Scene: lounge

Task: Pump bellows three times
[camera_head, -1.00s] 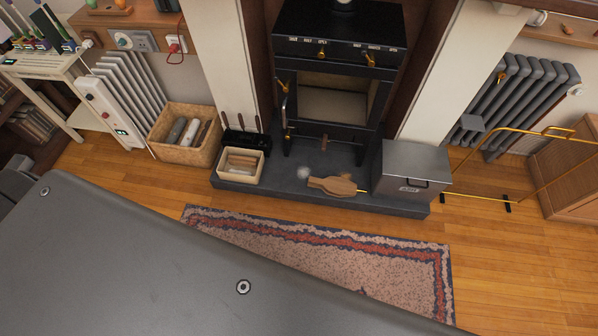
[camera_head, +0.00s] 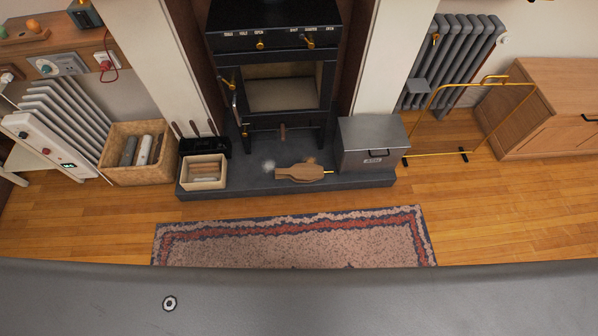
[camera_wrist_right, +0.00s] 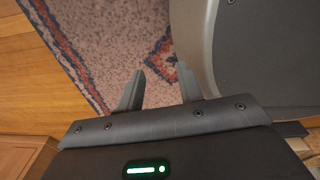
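The wooden bellows (camera_head: 300,173) lies flat on the dark hearth slab in front of the black stove (camera_head: 275,80), with its brass nozzle pointing right toward a grey metal box. In the right wrist view my right gripper (camera_wrist_right: 160,85) is open and empty, its two fingers apart above the rug. It is well away from the bellows, which does not show in that view. My left gripper is not in view.
The grey metal box (camera_head: 372,143) and a small wooden box (camera_head: 204,172) flank the bellows on the hearth (camera_head: 240,184). A patterned rug (camera_head: 300,243) lies in front. A brass rail (camera_head: 470,84) stands at right, a basket (camera_head: 136,153) at left.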

